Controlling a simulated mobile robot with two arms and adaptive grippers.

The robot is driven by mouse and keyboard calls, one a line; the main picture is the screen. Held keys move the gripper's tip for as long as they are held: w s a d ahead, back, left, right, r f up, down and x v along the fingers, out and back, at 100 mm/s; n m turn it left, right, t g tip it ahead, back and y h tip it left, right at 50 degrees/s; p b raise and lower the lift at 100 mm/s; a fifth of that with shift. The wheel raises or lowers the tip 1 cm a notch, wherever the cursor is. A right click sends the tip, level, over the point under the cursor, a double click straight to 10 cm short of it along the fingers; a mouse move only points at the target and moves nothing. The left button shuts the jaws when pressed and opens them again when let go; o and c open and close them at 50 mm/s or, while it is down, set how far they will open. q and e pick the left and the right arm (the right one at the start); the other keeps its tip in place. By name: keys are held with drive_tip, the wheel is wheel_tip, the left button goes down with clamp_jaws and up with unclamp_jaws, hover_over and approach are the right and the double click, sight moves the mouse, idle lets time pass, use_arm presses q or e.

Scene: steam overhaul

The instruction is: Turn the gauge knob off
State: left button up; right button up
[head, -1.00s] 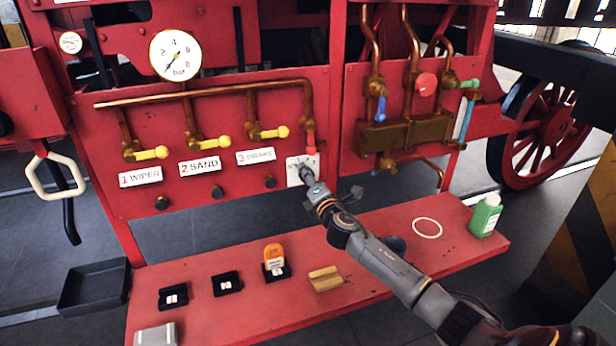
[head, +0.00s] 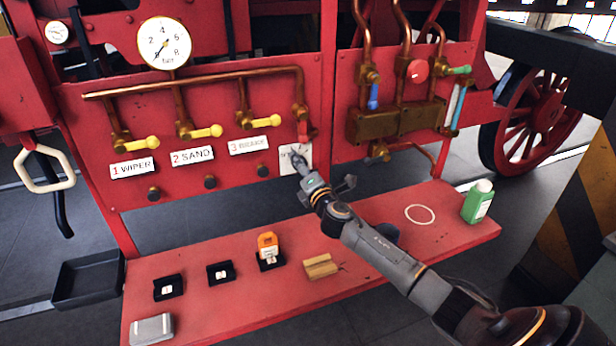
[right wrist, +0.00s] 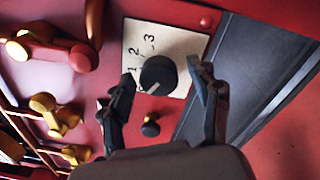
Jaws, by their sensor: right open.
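The gauge knob (right wrist: 158,74) is a round black knob with a pale pointer mark, on a white plate (right wrist: 185,45) with the numbers 1, 2 and 3. The plate also shows in the head view (head: 287,167), under the red-handled pipe. My right gripper (right wrist: 163,74) is open, with one finger on each side of the knob. There looks to be a gap at each finger. In the head view my right gripper (head: 299,163) is in front of the plate and hides the knob. My left gripper is not in view. The pressure gauge (head: 164,43) has its needle pointing to the lower left.
Yellow-handled valves (head: 205,131) sit left of the plate, above small black knobs (head: 210,182). The red shelf (head: 215,318) below holds small black boxes, a wooden block (head: 320,266) and a green bottle (head: 478,202). A brass valve block (head: 400,122) is to the right.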

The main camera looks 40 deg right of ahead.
drive_tip(key=v, duration=1.1)
drive_tip(key=shift+s, duration=0.2)
drive_tip(key=shift+a, duration=0.1)
drive_tip(key=s+a+f+m+g, duration=0.4)
drive_tip(key=s+f+m, duration=0.3)
drive_tip(key=s, duration=0.1)
drive_tip(key=s+a+f+m+g, duration=0.4)
drive_tip(key=s+f+m, duration=0.2)
drive_tip(key=s+f, duration=0.1)
drive_tip(key=s+a+f+m+g+y, duration=0.2)
drive_tip(key=s+a+m+g, duration=0.1)
drive_tip(key=s+a, duration=0.4)
drive_tip(key=s+a+f+m+g+y, duration=0.25)
drive_tip(key=s+a+g, duration=0.2)
drive_tip(key=s, duration=0.45)
wheel_tip(320, 180, down, 26)
drive_tip(key=s, duration=0.2)
drive_tip(key=s+d+f+g, duration=0.1)
drive_tip(key=s+d+f, duration=0.1)
drive_tip(key=s+f, duration=1.4)
drive_tip(key=shift+s+d+f+h+b, duration=0.15)
drive_tip(key=shift+s+d+h+b, duration=0.15)
drive_tip(key=shift+d+h+b, duration=0.05)
